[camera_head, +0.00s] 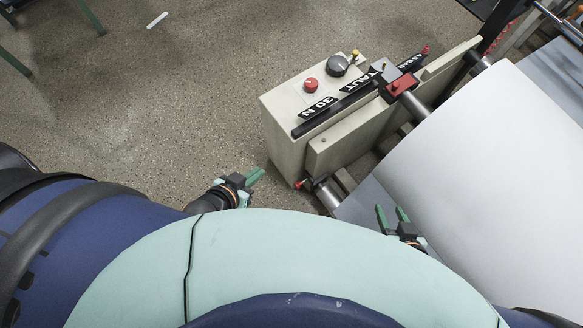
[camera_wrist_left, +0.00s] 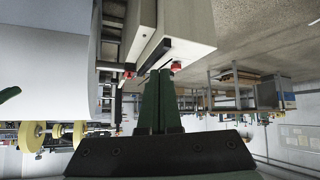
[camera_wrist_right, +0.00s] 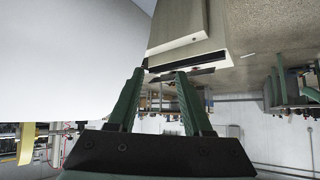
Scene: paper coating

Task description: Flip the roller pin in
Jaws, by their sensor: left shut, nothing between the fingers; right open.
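A small red-tipped pin (camera_head: 299,184) sticks out at the near end of the machine, beside the end of the lower roller (camera_head: 325,194). A red clamp (camera_head: 400,85) sits on the upper shaft, and a small red tip (camera_head: 425,50) shows behind it. I cannot tell for sure which is the roller pin. My left gripper (camera_head: 257,176) is shut and empty, left of the near red-tipped pin and apart from it. Two red parts (camera_wrist_left: 127,75) (camera_wrist_left: 176,66) show near its fingertips in the left wrist view. My right gripper (camera_head: 392,214) is open and empty beside the white paper roll.
The beige control box (camera_head: 284,150) carries a red button (camera_head: 311,84), a black knob (camera_head: 337,66) and a black labelled strip. A large white paper roll (camera_head: 490,140) fills the right side.

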